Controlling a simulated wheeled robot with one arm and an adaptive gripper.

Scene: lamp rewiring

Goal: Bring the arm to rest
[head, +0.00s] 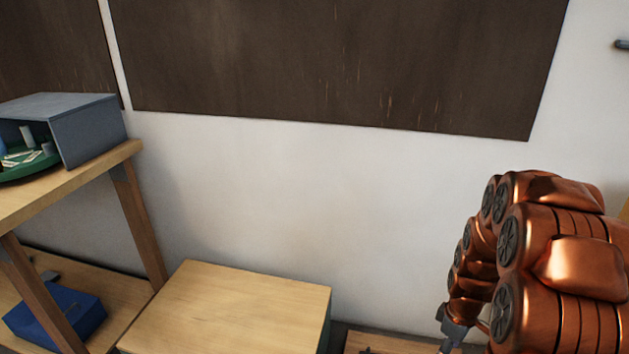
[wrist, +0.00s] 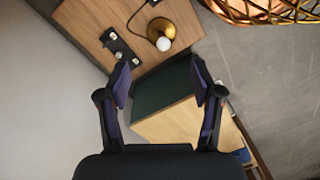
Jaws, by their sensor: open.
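My arm (head: 560,260), with copper-coloured links, is folded at the right of the head view. My gripper (wrist: 164,84) shows in the wrist view with its two dark fingers spread apart. Nothing is between the fingers. Beyond them is a wooden-topped cabinet with a dark green side (wrist: 165,92). I cannot see the gripper's fingers in the head view.
The cabinet's wooden top (head: 235,305) is bare. A wooden shelf unit (head: 140,215) at left holds a grey box (head: 95,130) and, lower, a blue bin (head: 60,315). In the wrist view, a brass lamp with a bulb (wrist: 163,30) stands on wood near a wire shade (wrist: 265,10).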

